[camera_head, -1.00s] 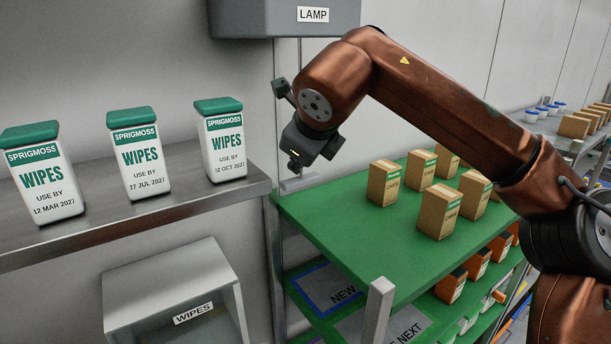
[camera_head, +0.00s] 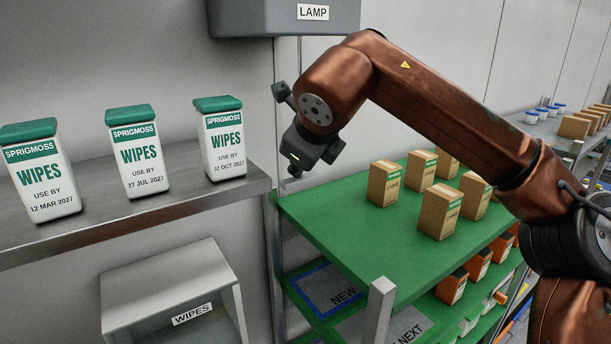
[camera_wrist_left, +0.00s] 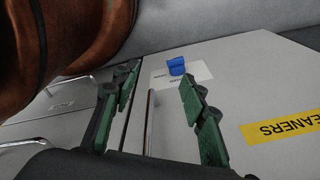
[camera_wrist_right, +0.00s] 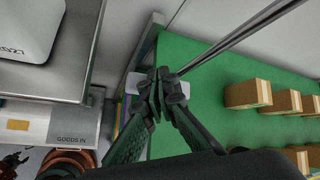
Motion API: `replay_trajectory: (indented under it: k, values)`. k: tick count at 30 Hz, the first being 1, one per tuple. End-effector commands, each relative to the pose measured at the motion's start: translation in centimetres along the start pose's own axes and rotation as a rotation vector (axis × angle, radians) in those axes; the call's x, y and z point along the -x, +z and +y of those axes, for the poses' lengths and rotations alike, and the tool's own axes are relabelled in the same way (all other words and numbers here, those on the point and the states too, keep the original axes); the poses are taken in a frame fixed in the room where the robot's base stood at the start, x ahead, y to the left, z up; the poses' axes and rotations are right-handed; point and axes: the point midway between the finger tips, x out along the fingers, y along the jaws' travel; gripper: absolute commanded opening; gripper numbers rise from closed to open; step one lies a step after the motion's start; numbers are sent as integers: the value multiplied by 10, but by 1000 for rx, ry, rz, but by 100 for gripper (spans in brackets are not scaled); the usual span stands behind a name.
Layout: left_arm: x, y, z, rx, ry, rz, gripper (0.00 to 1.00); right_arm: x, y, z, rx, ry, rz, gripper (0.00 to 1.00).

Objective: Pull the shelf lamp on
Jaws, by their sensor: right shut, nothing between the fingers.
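The shelf lamp, a grey box labelled LAMP (camera_head: 283,18), hangs at the top of the head view. A thin pull cord (camera_head: 299,58) runs down from it behind my right gripper (camera_head: 294,172). In the right wrist view, my right gripper (camera_wrist_right: 160,82) has its fingertips together, with nothing seen held. A pale handle piece (camera_wrist_right: 133,82) shows just left of the fingertips, and the cord (camera_wrist_right: 240,36) runs off to the upper right. Whether the fingers touch the handle is hidden. My left gripper (camera_wrist_left: 160,88) is open and empty before a cabinet.
Three wipes tubs (camera_head: 137,153) stand on the steel shelf (camera_head: 120,218) at left. A green rack (camera_head: 345,240) holds several cartons (camera_head: 439,211) beside my right gripper. A wipes bin (camera_head: 170,290) is below the shelf. A blue object (camera_wrist_left: 176,66) is on the cabinet (camera_wrist_left: 230,90).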

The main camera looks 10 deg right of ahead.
Motion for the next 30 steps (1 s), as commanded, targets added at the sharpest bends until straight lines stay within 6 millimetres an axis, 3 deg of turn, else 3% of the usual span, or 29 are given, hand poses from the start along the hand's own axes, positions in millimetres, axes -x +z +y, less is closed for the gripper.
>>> replay_trajectory:
  k: [30]
  values:
    - [-9,2,0,0,-1,-2,40,-8,-6,6,0,1,1,0]
